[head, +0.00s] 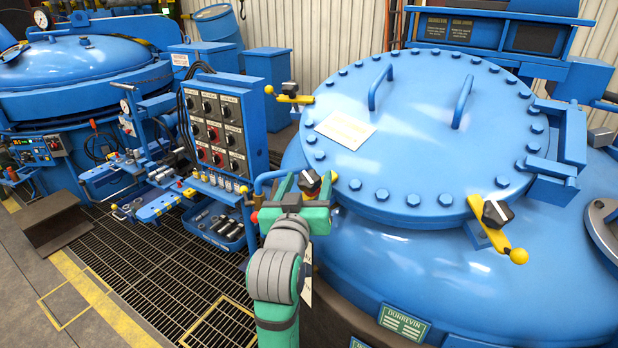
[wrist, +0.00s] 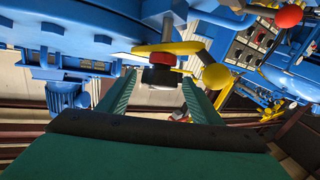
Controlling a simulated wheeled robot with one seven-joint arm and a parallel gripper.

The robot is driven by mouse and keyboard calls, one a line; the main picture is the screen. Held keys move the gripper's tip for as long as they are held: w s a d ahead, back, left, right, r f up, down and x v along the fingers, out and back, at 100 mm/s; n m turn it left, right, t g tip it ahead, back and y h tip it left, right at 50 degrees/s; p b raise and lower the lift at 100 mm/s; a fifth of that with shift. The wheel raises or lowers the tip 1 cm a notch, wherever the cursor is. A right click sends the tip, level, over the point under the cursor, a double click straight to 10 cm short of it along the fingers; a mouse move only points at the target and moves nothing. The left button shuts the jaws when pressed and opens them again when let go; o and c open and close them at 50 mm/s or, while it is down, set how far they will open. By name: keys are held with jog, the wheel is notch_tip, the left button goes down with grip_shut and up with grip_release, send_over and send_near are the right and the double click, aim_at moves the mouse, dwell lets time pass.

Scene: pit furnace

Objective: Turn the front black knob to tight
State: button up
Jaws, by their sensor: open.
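The blue furnace lid (head: 430,130) has yellow clamp bars with black knobs at its rim. One black knob (head: 309,181) is at the lid's near left edge, partly hidden by my gripper (head: 298,188). In the wrist view this knob (wrist: 160,74) is dark with a red part, under a yellow bar (wrist: 178,48) that ends in a yellow ball (wrist: 217,76). My gripper (wrist: 161,82) is open, with its green fingers on either side of the knob; I cannot tell if they touch it. Another black knob (head: 496,213) sits on the lid's front right clamp.
A third black knob (head: 289,89) is on the back left clamp. A control panel (head: 215,130) and a shelf with tools (head: 215,220) stand left of the furnace. Two lid handles (head: 463,102) rise from the lid. Floor grating (head: 150,270) is clear at the lower left.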

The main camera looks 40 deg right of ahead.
jog(key=shift+x, duration=0.95)
jog(key=c, duration=1.1)
jog(key=shift+o, duration=0.2)
